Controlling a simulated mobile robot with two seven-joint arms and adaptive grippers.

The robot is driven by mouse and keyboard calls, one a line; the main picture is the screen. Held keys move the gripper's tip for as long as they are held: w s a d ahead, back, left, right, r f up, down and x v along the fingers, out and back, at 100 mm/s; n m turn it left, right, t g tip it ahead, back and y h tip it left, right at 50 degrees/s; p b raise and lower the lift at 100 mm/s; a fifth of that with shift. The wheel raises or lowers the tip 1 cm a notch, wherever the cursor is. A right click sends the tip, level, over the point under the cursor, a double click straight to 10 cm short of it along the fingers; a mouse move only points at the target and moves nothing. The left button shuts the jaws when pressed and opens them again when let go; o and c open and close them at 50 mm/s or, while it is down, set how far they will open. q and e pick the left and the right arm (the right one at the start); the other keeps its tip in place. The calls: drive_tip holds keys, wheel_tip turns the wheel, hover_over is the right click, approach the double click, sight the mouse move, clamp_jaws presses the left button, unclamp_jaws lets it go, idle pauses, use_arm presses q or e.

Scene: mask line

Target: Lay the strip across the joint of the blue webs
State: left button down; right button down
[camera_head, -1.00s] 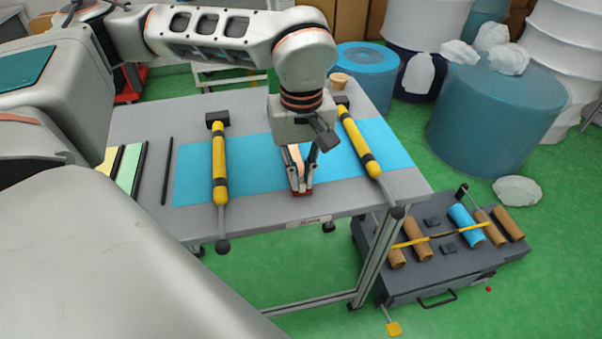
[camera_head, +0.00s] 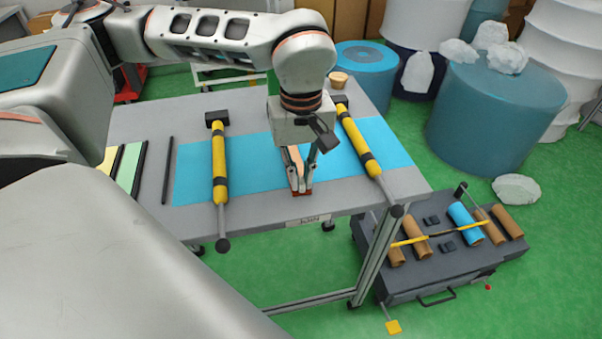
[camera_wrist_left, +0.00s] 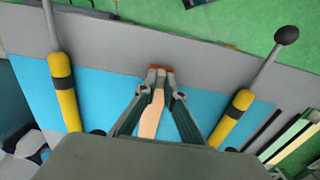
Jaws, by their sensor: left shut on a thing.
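The blue webs (camera_head: 255,155) lie flat across the grey table, and their joint does not show clearly. My left gripper (camera_head: 301,188) points down over them near the table's front edge. It is shut on a peach-coloured piece (camera_head: 295,160) with a red-brown end (camera_head: 303,194). In the left wrist view my left gripper (camera_wrist_left: 160,85) has the peach piece (camera_wrist_left: 151,112) between its fingers, with the red-brown end at the blue's edge. I cannot tell whether this piece is the strip or a tool. My right gripper is not in view.
Yellow clamp bars cross the webs left (camera_head: 219,165) and right (camera_head: 359,140) of the gripper. Pale green material (camera_head: 128,168) and dark bars lie at the table's left. A cart with rolls (camera_head: 440,260) stands on the floor at right.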

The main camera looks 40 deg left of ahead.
use_arm(q)
drive_tip(key=shift+f, duration=0.1)
drive_tip(key=c, duration=2)
unclamp_jaws()
drive_tip(key=shift+c, duration=0.2)
wheel_tip(320, 180, up, 12)
